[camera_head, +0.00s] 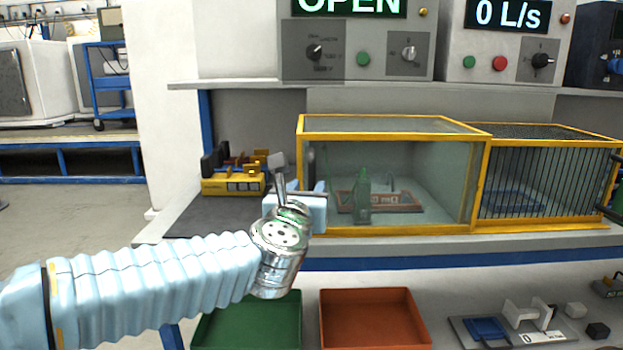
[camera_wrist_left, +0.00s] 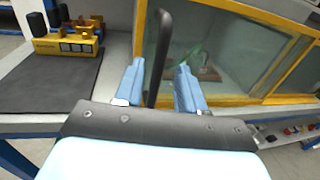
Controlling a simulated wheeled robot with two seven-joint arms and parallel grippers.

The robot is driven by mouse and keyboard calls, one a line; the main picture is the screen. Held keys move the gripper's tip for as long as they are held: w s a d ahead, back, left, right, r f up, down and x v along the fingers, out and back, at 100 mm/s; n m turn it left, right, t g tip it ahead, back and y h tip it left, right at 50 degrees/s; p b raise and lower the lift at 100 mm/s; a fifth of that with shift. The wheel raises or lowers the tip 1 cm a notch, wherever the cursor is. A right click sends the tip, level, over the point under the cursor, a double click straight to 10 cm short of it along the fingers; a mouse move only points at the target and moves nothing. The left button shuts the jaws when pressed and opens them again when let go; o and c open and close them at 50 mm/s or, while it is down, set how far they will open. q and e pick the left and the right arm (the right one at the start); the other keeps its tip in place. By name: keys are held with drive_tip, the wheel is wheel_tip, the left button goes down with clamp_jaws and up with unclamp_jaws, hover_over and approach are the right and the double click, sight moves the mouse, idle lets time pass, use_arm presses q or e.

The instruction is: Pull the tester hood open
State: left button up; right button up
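The tester hood (camera_head: 390,124) is a glass box with a yellow frame on the bench shelf, and its front pane looks closed. A green upright piece (camera_head: 362,200) and a reddish board show inside it. My left gripper (camera_head: 296,200) is at the hood's left front edge. In the left wrist view its two blue fingers (camera_wrist_left: 158,88) are apart, on either side of a dark upright handle (camera_wrist_left: 160,45). A gap shows beside the handle, most clearly on the right. The handle's lower end is hidden by the gripper body. My right gripper is not in view.
A yellow block device (camera_head: 232,185) stands left of the hood on a dark mat (camera_head: 210,217). A barred yellow cage (camera_head: 550,185) adjoins the hood at right. A green tray (camera_head: 250,325) and an orange tray (camera_head: 374,320) lie below. A display above reads OPEN.

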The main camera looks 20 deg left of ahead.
sight(311, 183)
use_arm(q)
drive_tip(key=w, duration=0.5)
drive_tip(key=shift+w+a+p, duration=0.1)
drive_tip(key=shift+a+p, duration=0.15)
drive_tip(key=shift+p, duration=0.1)
clamp_jaws()
